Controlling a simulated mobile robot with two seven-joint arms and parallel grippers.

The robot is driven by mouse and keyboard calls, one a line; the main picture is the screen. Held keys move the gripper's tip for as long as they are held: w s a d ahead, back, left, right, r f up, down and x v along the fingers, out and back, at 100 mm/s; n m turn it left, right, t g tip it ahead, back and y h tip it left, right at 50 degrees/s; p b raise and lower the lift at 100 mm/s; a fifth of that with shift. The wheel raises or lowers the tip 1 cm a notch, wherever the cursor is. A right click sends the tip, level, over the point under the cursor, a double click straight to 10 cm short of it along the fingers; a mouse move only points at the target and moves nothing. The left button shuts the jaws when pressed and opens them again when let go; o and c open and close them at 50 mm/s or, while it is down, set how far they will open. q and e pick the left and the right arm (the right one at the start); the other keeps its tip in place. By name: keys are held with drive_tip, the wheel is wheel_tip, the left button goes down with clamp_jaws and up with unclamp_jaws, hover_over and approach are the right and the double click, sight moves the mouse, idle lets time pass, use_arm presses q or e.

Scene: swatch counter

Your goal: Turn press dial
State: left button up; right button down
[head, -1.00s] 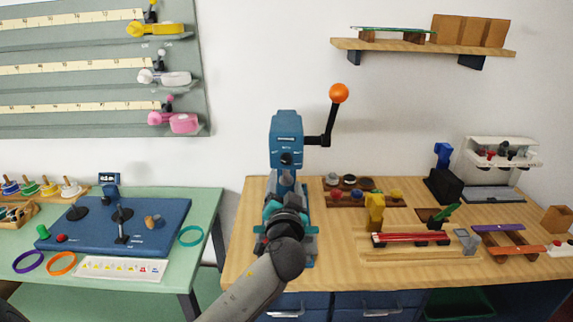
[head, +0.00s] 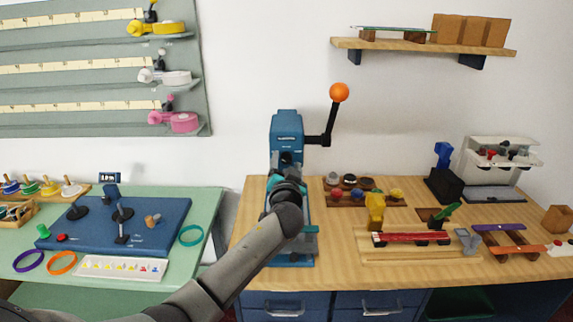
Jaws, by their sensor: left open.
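The blue press (head: 286,126) stands upright on the wooden counter, with a black crank lever ending in an orange ball (head: 339,92) raised at its right. A dark round part shows on the front of the press head in the earlier view; now my arm covers that area, and I cannot make out the dial clearly. My left gripper (head: 287,164) is in front of the press column, just below the head, mostly hidden behind its own wrist. It is open. I cannot tell whether it touches the press. My right gripper is not in view.
The wooden counter (head: 340,262) holds a rack of coloured knobs (head: 365,196), a yellow clamp (head: 375,208) and a white machine (head: 495,165) to the right. A green table (head: 205,215) with a blue board (head: 160,235) stands left. A shelf (head: 420,48) hangs above right.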

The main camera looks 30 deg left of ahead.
use_arm(q)
clamp_jaws()
idle(0.4)
